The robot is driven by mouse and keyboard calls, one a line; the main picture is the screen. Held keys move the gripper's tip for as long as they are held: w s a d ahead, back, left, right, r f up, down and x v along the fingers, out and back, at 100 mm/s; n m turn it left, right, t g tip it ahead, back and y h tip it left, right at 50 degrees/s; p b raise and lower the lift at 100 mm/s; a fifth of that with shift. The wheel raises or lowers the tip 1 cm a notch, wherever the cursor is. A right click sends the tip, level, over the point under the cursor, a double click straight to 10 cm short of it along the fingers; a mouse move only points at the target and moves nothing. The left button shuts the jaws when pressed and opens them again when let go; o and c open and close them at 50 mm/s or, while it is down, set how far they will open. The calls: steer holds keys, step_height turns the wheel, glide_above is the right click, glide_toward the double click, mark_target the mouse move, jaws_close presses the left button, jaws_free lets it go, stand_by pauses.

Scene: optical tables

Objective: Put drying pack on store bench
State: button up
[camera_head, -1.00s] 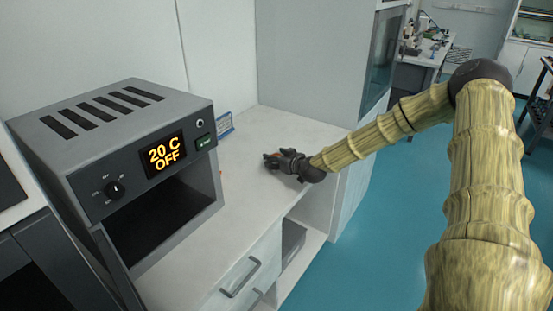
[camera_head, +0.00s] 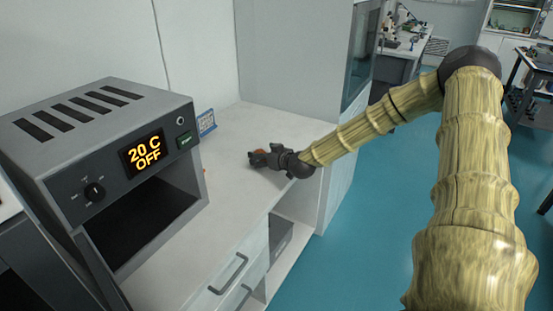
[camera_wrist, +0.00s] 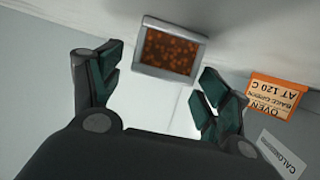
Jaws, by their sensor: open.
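The drying pack, a grey-framed rectangle filled with orange-brown beads (camera_wrist: 168,52), shows in the wrist view on a pale surface. It lies beyond the gap between my fingers, and I see no finger touching it. My gripper (camera_wrist: 160,88) is open, one dark-green-padded finger on each side. In the head view my gripper (camera_head: 254,158) is low over the white bench top (camera_head: 228,205). A small orange-brown patch shows at its tip there; whether this is the pack is too small to tell. I cannot tell which surface is the store bench.
A grey oven (camera_head: 105,165) reading "20 C OFF" stands left of my gripper. A blue-framed sign (camera_head: 206,122) stands at the bench's back. A tall grey cabinet (camera_head: 295,65) rises behind. An orange label (camera_wrist: 272,97) and a white label (camera_wrist: 280,153) lie right in the wrist view.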

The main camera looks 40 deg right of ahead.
steer(key=shift+v, duration=4.3)
steer(key=shift+s+r, duration=0.15)
steer(key=shift+s, duration=0.25)
steer(key=shift+a, duration=0.1)
